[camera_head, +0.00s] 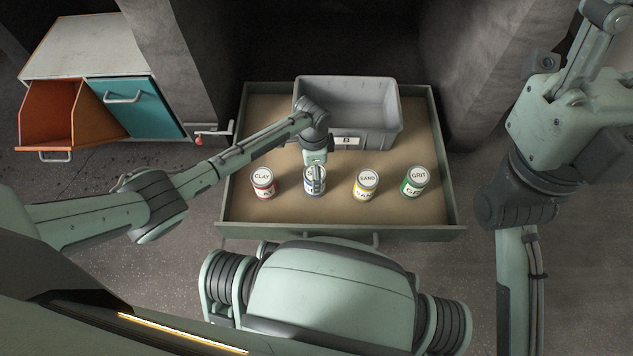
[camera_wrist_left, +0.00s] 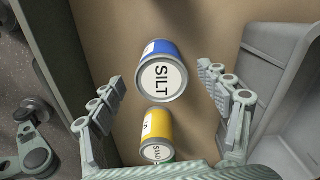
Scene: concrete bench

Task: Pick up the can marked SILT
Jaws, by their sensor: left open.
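The can marked SILT (camera_wrist_left: 162,78) has a white lid and a blue band. In the head view the SILT can (camera_head: 309,188) stands in the open drawer, second from the left, partly covered by my left gripper (camera_head: 316,172). In the left wrist view my left gripper (camera_wrist_left: 160,76) is open, with one finger on each side of the SILT can and a visible gap to both.
The CLAY can (camera_head: 263,183) stands left of SILT; the SAND can (camera_head: 366,184) and GRIT can (camera_head: 415,181) stand to its right. A grey bin (camera_head: 385,139) marked B is behind them. A cabinet (camera_head: 165,119) with an open orange drawer (camera_head: 45,125) is at the far left.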

